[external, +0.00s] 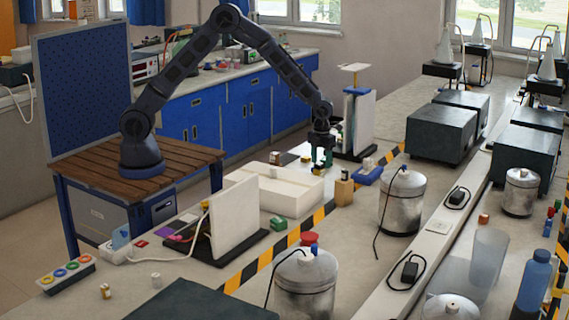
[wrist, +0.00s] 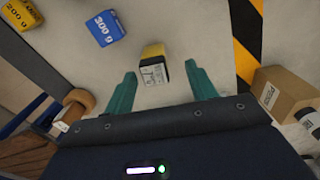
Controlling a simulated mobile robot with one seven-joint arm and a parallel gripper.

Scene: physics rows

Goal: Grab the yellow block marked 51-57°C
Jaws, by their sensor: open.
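A small yellow-topped block (wrist: 154,70) with a white printed label on its side stands on the pale bench in the wrist view. The label text is too small to read fully. My gripper (wrist: 160,72) is open, with one teal finger to the left and one to the right of the block in the picture. A gap shows on each side, and the fingers do not appear to touch it. In the external view my gripper (external: 321,162) points down, low over the bench behind the white box; I cannot make out the block clearly there.
A blue 300 g block (wrist: 106,28) and a yellow 200 g block (wrist: 22,13) lie beyond, to the upper left. A brown box (wrist: 282,94) stands to the right beside black-yellow tape (wrist: 246,40). A white box (external: 268,198) stands nearer the external camera.

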